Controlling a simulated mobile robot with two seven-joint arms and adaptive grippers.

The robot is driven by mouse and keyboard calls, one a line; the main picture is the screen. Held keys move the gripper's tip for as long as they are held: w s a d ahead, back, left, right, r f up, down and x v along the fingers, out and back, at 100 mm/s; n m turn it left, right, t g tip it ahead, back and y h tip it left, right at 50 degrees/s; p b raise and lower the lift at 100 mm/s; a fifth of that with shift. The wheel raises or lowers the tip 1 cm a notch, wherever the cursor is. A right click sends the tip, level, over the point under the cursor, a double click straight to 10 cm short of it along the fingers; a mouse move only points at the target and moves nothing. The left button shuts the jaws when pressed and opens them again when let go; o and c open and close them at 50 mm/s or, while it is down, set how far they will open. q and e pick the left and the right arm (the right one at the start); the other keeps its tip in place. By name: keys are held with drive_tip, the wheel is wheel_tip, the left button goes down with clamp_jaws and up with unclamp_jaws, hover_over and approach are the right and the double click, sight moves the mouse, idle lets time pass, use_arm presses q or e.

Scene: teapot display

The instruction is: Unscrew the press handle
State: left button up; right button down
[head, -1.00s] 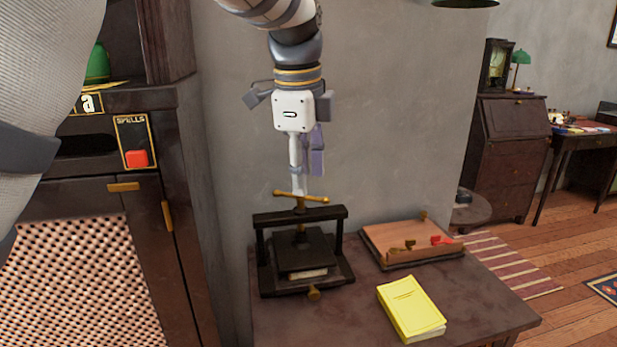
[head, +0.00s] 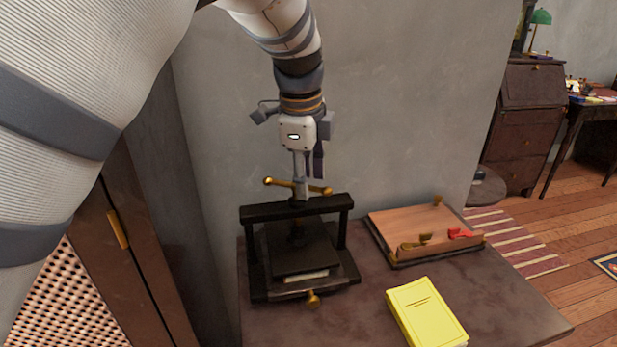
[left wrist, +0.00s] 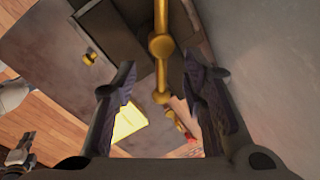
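The press (head: 300,262) is a dark frame with a flat plate, standing on the brown table. Its brass handle (head: 275,182) is a crossbar with rounded ends above the top beam. My left gripper (head: 303,188) points down at the handle, and its fingers partly hide the bar. In the left wrist view, the two dark fingers of my left gripper (left wrist: 163,100) are spread apart. The brass handle (left wrist: 161,47) runs between them with visible gaps on both sides.
A yellow book (head: 427,312) lies on the table (head: 350,325) to the right of the press. A wooden tray (head: 405,225) with brass and red pieces lies behind it. A grey wall is close behind. A dark cabinet (head: 140,255) stands at the left.

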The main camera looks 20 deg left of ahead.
use_arm(q)
drive_tip(key=shift+w+f, duration=0.1)
drive_tip(key=shift+f, duration=0.25)
drive_tip(key=shift+c, duration=0.3)
clamp_jaws()
